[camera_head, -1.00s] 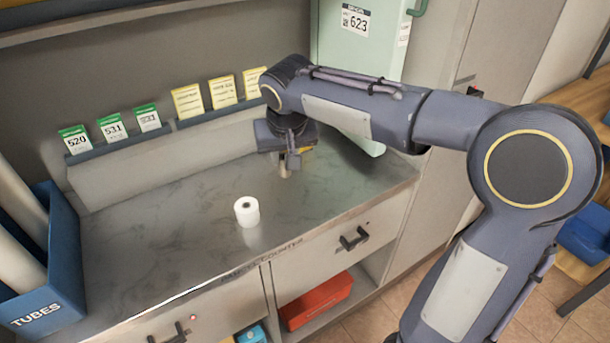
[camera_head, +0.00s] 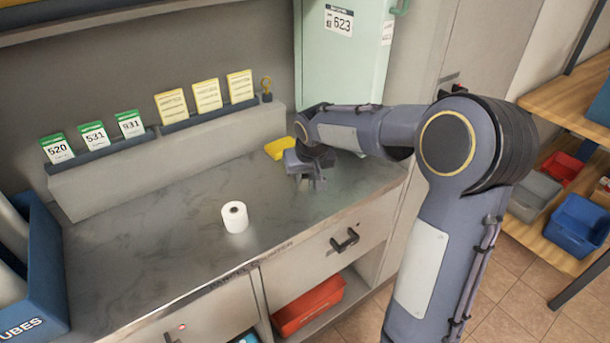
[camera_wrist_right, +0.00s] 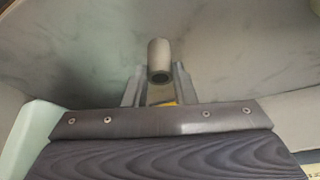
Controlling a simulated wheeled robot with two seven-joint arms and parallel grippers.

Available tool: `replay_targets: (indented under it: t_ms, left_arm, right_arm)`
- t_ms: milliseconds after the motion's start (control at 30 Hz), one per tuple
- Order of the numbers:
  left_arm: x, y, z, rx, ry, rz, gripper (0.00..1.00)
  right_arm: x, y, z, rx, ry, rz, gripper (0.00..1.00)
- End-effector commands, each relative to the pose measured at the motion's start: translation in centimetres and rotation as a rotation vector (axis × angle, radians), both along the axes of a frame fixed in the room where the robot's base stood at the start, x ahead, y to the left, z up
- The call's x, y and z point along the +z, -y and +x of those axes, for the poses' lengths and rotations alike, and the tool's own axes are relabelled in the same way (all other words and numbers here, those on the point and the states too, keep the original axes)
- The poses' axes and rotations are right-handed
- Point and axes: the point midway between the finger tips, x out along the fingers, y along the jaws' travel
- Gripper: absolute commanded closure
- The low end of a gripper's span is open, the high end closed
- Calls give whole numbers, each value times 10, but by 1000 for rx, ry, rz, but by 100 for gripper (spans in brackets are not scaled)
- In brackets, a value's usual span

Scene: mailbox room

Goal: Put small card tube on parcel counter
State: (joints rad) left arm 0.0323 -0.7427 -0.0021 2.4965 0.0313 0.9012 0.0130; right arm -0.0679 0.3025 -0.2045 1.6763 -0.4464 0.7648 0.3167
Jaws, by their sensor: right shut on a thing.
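My right gripper (camera_head: 316,183) is low over the right end of the grey parcel counter (camera_head: 145,240). In the right wrist view, it is shut on the small card tube (camera_wrist_right: 159,60), a short grey-beige hollow cylinder between the two fingers (camera_wrist_right: 158,84). The tube's open end faces the camera. In the head view the tube is hidden by the gripper, and I cannot tell whether it touches the counter. My left gripper is not in view.
A white paper roll (camera_head: 235,217) stands on the counter left of the gripper. A yellow item (camera_head: 279,148) lies behind the gripper. A blue tubes bin (camera_head: 40,270) is at the left end, and a pale green cabinet (camera_head: 340,70) stands behind.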

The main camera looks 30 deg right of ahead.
Motion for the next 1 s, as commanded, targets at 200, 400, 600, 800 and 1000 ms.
replay_targets:
  t_ms: [200,400,600,800,1000]
  left_arm:
    - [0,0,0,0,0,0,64]
    - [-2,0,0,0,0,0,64]
    - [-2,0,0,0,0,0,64]
    - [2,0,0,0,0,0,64]
    - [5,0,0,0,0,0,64]
  right_arm:
    - [0,0,0,0,1,0,97]
    - [-2,0,0,0,1,0,64]
    - [-2,0,0,0,0,0,54]
    - [2,0,0,0,1,0,54]
    - [28,-3,-9,1,6,0,54]
